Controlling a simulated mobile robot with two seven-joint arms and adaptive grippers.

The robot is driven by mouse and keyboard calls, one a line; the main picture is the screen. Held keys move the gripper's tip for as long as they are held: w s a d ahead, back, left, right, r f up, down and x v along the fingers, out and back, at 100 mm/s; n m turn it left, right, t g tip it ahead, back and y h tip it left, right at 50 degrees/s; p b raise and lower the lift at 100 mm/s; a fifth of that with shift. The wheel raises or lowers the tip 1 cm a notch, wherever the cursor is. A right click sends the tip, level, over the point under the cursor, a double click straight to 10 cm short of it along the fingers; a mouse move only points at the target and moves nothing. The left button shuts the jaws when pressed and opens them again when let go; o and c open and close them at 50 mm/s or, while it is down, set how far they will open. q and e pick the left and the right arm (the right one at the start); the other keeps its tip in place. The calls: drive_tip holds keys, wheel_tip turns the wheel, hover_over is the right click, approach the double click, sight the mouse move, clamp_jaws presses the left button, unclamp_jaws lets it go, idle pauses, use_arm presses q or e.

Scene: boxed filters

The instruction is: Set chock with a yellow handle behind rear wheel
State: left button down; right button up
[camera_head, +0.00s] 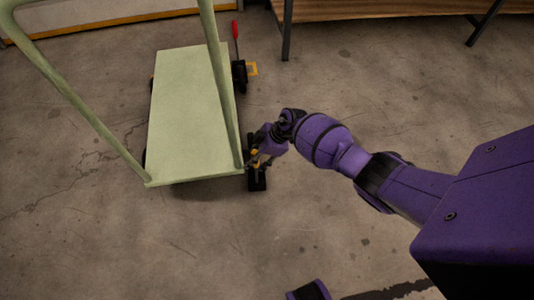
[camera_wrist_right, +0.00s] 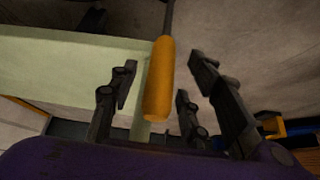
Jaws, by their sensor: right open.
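The yellow handle (camera_wrist_right: 158,80) of the chock stands between the fingers of my right gripper (camera_wrist_right: 160,92) in the right wrist view. The fingers are open, with a gap on each side of the handle. A thin dark rod runs from the handle to the top edge, and the chock's body is out of that view. In the head view my right gripper (camera_head: 262,157) is at the near right corner of the pale green cart (camera_head: 190,110). A black block or wheel (camera_head: 257,180) shows just below it; I cannot tell which. My left gripper is not in view.
A red handle (camera_head: 235,30) stands upright at the cart's far right corner. A wooden-topped table (camera_head: 400,9) stands at the back.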

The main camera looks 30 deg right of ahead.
drive_tip(key=v, duration=1.2)
drive_tip(key=shift+w+a+r, duration=0.1)
drive_tip(key=shift+r, duration=0.05)
